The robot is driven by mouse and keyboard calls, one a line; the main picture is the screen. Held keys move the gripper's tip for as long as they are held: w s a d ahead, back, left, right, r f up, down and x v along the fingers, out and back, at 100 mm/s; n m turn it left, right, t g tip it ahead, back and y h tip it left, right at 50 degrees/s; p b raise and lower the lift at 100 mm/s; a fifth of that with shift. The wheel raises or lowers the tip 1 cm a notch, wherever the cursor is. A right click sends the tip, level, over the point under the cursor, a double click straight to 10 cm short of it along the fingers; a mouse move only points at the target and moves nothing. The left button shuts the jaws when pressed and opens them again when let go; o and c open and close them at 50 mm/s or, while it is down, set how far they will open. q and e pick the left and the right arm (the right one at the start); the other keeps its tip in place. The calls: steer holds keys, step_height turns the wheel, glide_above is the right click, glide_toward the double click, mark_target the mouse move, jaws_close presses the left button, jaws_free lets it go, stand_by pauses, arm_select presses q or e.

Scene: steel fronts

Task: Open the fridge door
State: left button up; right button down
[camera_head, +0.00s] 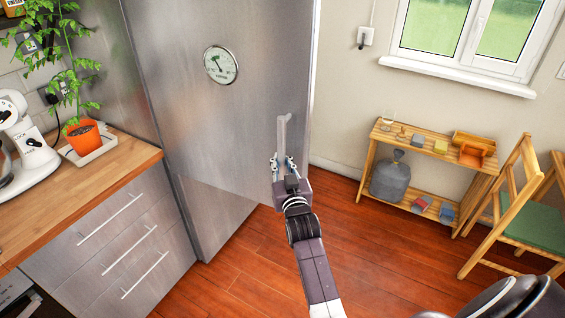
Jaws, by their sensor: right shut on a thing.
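The fridge door (227,115) is a tall brushed-steel panel in the middle of the head view, with a round dial (220,65) high on it. Its lower edge runs at an angle to the steel front below (215,212), so the door looks swung partly out, with its free edge on the right. The upright handle (284,132) is near that edge. My right gripper (283,165) is shut around the lower part of the handle. The fridge's inside is hidden behind the door. My left gripper is out of view.
A wooden counter (125,162) with drawers, a potted plant (82,135) and a white mixer (25,140) stands left. A wooden shelf (408,137) and a folding chair (510,205) stand right. The red-brown floor (250,275) between is clear.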

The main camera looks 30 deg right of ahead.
mark_target(285, 135)
steer(key=shift+s+d+f, duration=0.1)
steer(key=shift+s+d, duration=0.05)
steer(key=shift+s, duration=0.1)
steer(key=shift+d+f, duration=0.1)
steer(key=c, duration=2.2)
jaws_free()
steer(key=shift+o, duration=0.6)
steer(key=shift+s+d, duration=0.2)
steer(key=shift+s, duration=0.1)
steer(key=shift+w+a+r, duration=0.1)
steer(key=shift+a+r, duration=0.05)
steer(key=shift+r, duration=0.05)
steer(key=shift+r, duration=0.15)
step_height(285, 135, up, 10)
steer(key=shift+f, duration=0.15)
